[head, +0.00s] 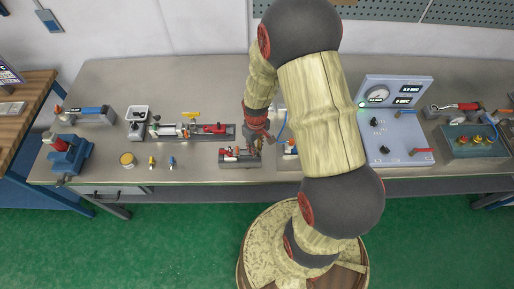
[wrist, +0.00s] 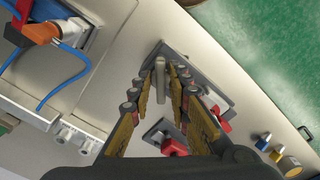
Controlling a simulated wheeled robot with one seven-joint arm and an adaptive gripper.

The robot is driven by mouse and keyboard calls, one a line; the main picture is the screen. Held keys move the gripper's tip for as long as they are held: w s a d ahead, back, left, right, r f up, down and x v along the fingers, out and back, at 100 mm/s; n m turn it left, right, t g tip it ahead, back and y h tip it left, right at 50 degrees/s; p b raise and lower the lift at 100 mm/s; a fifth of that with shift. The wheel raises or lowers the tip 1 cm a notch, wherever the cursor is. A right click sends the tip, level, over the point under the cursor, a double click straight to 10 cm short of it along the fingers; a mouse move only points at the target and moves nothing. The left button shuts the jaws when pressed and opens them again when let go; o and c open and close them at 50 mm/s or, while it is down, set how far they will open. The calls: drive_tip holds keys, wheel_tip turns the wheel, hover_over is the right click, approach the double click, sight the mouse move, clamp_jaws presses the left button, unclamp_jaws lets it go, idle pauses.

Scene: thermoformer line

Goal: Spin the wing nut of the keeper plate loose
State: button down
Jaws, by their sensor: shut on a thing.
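My gripper (wrist: 167,66) reaches down over a dark grey fixture (wrist: 232,97) with red parts. Its two fingers are shut on a light grey upright piece (wrist: 160,84), which looks like the wing nut. The fingers hide much of it, and I cannot make out the keeper plate apart from the fixture. In the head view my gripper (head: 262,140) is at the right end of the small fixture (head: 232,165), which sits near the bench's front edge. The nut is too small to tell there.
A blue unit with an orange plug (wrist: 40,31) and blue cable lies left in the wrist view. A longer fixture (head: 205,138) stands behind left, and a gauge panel (head: 394,125) to the right. Small padlocks (head: 152,162) and a yellow tin (head: 127,160) are on the bench left.

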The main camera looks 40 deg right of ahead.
drive_tip(key=shift+w+r, duration=0.15)
drive_tip(key=shift+w, duration=0.15)
drive_tip(key=n, duration=0.4)
drive_tip(key=shift+n, duration=0.4)
drive_tip(key=n, duration=0.4)
drive_tip(key=c, duration=2)
unclamp_jaws()
drive_tip(key=shift+n, duration=0.3)
drive_tip(key=o, duration=0.4)
drive_tip(key=shift+s, duration=0.15)
